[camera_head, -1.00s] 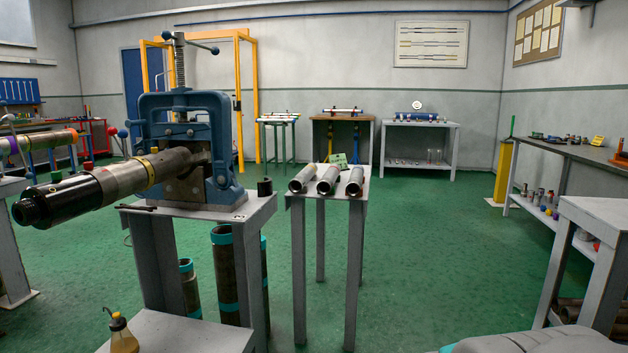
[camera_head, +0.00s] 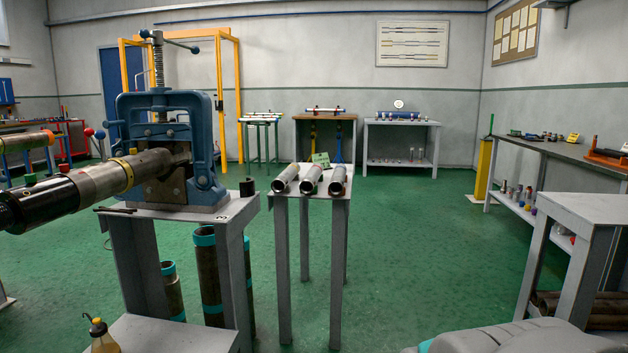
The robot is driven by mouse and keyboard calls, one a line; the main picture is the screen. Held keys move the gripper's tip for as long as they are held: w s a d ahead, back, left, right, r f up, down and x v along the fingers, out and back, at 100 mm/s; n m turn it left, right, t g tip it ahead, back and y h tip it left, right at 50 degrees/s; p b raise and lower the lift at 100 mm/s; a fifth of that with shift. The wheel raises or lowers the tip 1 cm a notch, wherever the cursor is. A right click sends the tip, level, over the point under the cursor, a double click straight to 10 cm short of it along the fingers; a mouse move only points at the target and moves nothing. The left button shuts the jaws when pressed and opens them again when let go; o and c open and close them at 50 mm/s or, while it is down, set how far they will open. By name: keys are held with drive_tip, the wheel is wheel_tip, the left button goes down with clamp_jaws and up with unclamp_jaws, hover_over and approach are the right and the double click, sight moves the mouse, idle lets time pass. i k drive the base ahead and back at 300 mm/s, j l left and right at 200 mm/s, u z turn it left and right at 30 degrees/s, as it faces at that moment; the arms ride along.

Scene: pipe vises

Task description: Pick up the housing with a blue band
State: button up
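I cannot make out for sure a housing with a blue band. Three grey metal tubes, a left one (camera_head: 286,178), a middle one (camera_head: 312,179) and a right one (camera_head: 338,180), lie side by side on a narrow grey table (camera_head: 308,192); no blue band shows on them. Dark pipes (camera_head: 211,270) with teal bands stand on the floor under the vise table. A slim tube (camera_head: 325,110) with blue near its ends lies on a brown bench at the back. A blue cylinder (camera_head: 400,115) lies on the grey bench beside it. My gripper is not in view.
A blue pipe vise (camera_head: 168,140) on a grey table holds a long pipe (camera_head: 100,190) that juts out to the left. A grey bench (camera_head: 590,208) stands at right. A yellow bottle (camera_head: 103,338) is at front left. The green floor (camera_head: 410,240) is clear in the middle.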

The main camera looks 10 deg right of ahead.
sight(336, 187)
drive_tip(key=i+l, duration=0.25)
drive_tip(key=i, duration=0.15)
drive_tip(key=i+l+z, duration=0.15)
drive_tip(key=i+l, duration=0.15)
drive_tip(key=i, duration=0.05)
